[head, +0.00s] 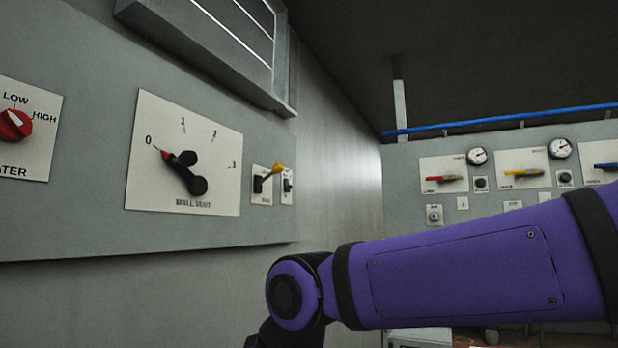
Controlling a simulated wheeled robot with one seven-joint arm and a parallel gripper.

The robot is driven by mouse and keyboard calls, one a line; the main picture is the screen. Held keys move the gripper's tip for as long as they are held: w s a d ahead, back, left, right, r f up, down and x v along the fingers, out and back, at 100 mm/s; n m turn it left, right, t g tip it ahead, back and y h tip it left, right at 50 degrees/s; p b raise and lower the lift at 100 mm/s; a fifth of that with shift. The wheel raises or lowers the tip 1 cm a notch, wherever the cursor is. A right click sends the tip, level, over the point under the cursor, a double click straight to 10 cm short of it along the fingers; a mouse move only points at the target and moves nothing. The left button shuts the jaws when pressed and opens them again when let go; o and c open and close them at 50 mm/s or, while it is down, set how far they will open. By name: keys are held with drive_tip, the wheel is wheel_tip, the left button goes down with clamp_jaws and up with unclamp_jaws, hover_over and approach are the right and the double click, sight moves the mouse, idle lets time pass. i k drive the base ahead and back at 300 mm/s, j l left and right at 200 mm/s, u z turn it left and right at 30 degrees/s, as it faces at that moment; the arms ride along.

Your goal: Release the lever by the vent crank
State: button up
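The vent crank (185,172) is black with a red pointer tip and sits on a white wall-vent plate (210,133) marked 0 to 3. Its red tip points at 0. Just right of that plate, a lever (268,177) with a yellow knob and a dark base is mounted on a small white plate. The lever tilts up and to the right. My purple arm crosses the lower right, below and right of the lever. My gripper is outside the picture, past the bottom edge.
A small switch plate (287,185) sits right beside the lever. A red heater knob (15,125) is at the far left. A louvred vent (225,35) juts out above the panel. On the right wall are red, yellow and blue handles, gauges (560,148) and a blue pipe (500,119).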

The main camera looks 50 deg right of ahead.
sight(277, 167)
drive_tip(key=z, duration=1)
